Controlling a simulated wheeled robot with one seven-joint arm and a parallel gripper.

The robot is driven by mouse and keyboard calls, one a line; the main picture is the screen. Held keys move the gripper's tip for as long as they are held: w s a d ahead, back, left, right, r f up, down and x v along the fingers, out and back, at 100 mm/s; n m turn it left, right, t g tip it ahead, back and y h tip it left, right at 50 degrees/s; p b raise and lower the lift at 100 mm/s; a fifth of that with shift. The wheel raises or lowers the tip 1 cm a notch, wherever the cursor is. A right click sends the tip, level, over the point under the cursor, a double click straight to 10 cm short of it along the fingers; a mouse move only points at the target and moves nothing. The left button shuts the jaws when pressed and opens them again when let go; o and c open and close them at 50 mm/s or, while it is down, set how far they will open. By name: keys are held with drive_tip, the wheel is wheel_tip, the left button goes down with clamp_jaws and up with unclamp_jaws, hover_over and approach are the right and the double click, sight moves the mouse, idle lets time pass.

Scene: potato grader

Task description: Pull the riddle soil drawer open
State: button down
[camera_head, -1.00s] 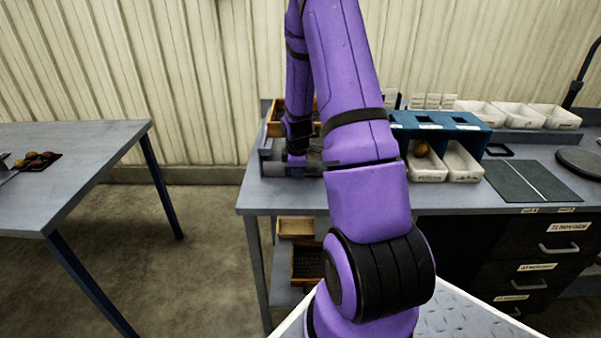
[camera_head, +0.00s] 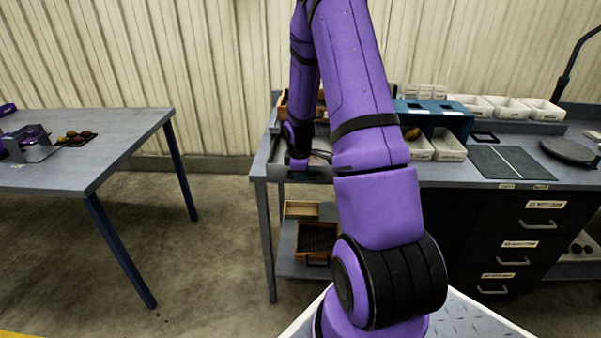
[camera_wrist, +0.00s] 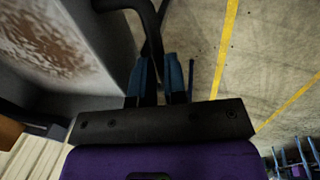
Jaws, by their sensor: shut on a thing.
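The riddle soil drawer (camera_head: 316,174) is a grey metal tray low at the front left of the bench, partly hidden by my arm. It stands out to the bench's front edge. In the wrist view the drawer (camera_wrist: 92,88) shows at the left, with brown soil on its pale floor. Its dark curved handle (camera_wrist: 147,18) runs down between my blue fingertips. My gripper (camera_wrist: 154,75) is shut on this handle; in the head view my gripper (camera_head: 298,165) is small at the drawer's front. The wooden-framed riddle (camera_head: 284,103) above is mostly hidden behind my arm.
The grey bench (camera_head: 262,165) carries a blue stand (camera_head: 437,116) with white bins to the right. A dark drawer cabinet (camera_head: 500,225) is beneath. Wooden trays (camera_head: 302,209) sit on the lower shelf. Another table (camera_head: 120,150) stands left, with open floor between.

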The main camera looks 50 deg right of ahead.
drive_tip(key=shift+a, duration=0.1)
drive_tip(key=c, duration=1.2)
unclamp_jaws()
drive_tip(key=shift+o, duration=0.2)
drive_tip(key=shift+r, duration=0.1)
wheel_tip(320, 180, up, 10)
drive_tip(key=s+a, duration=0.1)
drive_tip(key=shift+s+a+r, duration=0.2)
drive_tip(key=shift+a+r, duration=0.05)
